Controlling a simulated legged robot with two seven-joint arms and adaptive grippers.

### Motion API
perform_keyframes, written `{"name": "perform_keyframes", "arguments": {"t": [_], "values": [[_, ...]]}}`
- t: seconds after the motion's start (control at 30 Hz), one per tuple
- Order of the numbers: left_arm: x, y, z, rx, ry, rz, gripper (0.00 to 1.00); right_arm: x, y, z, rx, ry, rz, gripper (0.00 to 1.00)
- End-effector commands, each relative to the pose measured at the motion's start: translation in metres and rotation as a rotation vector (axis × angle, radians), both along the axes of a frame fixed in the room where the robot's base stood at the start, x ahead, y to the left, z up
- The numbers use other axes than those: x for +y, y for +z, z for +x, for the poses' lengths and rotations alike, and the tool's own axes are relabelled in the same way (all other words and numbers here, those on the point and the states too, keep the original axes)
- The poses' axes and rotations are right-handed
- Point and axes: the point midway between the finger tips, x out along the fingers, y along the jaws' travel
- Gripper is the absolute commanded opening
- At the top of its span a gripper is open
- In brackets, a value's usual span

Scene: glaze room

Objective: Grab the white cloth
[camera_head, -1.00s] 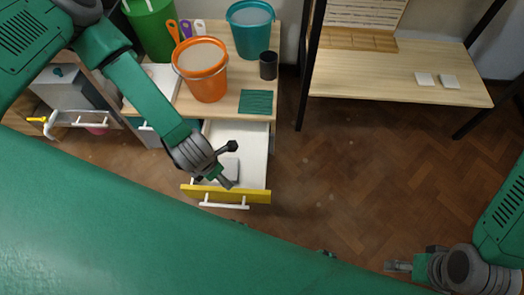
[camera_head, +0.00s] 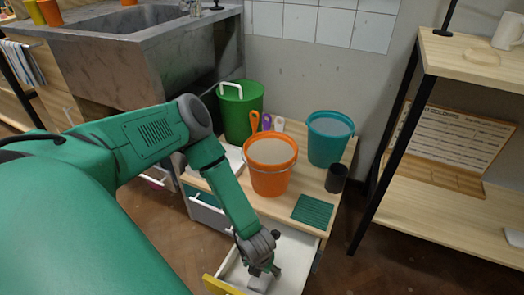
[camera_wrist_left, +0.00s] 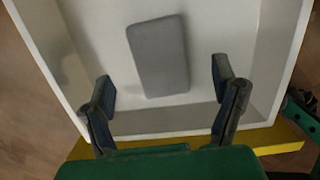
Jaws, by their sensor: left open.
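A flat, pale grey rectangular piece with rounded corners lies in the open drawer; it shows in the head view (camera_head: 259,283) and in the left wrist view (camera_wrist_left: 158,52). I cannot tell for sure that it is the white cloth. My left gripper (camera_head: 263,268) reaches down into the drawer over it and partly hides it in the head view. In the left wrist view my left gripper (camera_wrist_left: 165,85) is open, its two fingers apart on either side of the piece's near end, with nothing between them held. My right gripper is not in view.
The white drawer (camera_head: 292,262) has a yellow front (camera_head: 222,286). Above it, the cabinet top holds an orange bucket (camera_head: 270,168), a teal bucket (camera_head: 328,138), a green bucket (camera_head: 240,110), a dark cup (camera_head: 336,178) and a green ribbed mat (camera_head: 312,210). A striped cloth (camera_head: 24,63) hangs far left.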

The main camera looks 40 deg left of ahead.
Motion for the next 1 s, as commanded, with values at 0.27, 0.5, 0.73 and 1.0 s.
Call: {"name": "perform_keyframes", "arguments": {"t": [0.27, 0.5, 0.73, 1.0], "values": [[0.0, -0.039, -0.002, 0.001, -0.001, 0.004, 0.8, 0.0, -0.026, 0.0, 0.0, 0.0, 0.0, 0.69], [0.002, -0.051, 0.0, 0.001, -0.002, 0.001, 0.8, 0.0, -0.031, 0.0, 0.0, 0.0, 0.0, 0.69], [0.002, -0.05, 0.0, 0.001, -0.002, 0.001, 0.34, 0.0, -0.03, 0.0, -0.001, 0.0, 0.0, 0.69], [0.002, -0.05, 0.0, 0.001, -0.002, 0.001, 0.3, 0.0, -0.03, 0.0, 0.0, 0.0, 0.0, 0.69]]}}
